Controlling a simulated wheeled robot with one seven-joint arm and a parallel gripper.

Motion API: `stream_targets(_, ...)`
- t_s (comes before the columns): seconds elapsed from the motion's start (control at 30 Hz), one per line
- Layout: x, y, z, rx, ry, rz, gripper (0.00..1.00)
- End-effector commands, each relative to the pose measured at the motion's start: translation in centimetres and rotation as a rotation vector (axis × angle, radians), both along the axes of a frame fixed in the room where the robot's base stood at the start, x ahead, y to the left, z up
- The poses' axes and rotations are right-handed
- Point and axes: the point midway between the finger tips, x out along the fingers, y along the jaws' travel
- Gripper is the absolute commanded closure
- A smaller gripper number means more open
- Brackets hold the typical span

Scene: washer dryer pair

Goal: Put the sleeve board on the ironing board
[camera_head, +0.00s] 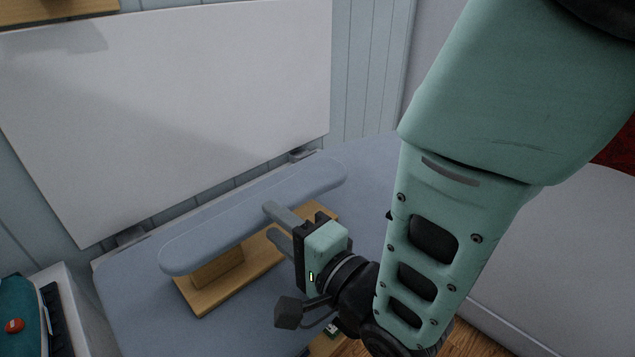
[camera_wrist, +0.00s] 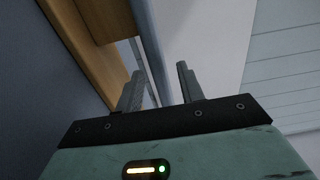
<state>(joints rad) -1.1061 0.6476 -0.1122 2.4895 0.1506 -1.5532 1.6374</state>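The sleeve board has a long, rounded blue-grey padded top (camera_head: 225,230) on a wooden base (camera_head: 235,275). It appears to rest upright on the blue-grey ironing board (camera_head: 140,310), lying diagonally along the wall side. My gripper (camera_head: 273,223) is beside its near edge, with one finger at the padded top's edge and the other lower. In the wrist view, the fingers (camera_wrist: 160,78) stand apart with the padded top's edge between them and a gap at the right finger. The wooden base (camera_wrist: 85,50) shows at left. My gripper and arm hide part of both boards.
A large white panel (camera_head: 170,100) stands behind the ironing board against the panelled wall. A white container holding teal and dark items (camera_head: 25,320) is at lower left. A pale surface (camera_head: 550,250) lies right of my arm. Bare ironing board shows in front of the sleeve board.

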Motion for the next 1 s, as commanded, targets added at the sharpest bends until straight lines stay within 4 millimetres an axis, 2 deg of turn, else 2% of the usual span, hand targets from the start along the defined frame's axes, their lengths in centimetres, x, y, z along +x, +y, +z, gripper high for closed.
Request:
stream_targets(0.1,-1.4,-1.7,0.1,-0.003,0.001,-0.001,0.62)
stream_targets(0.37,-1.6,-1.7,0.6,-0.006,-0.001,0.001,0.62)
stream_targets(1.0,-3.0,-3.5,0.3,-0.003,0.0,0.0,0.62)
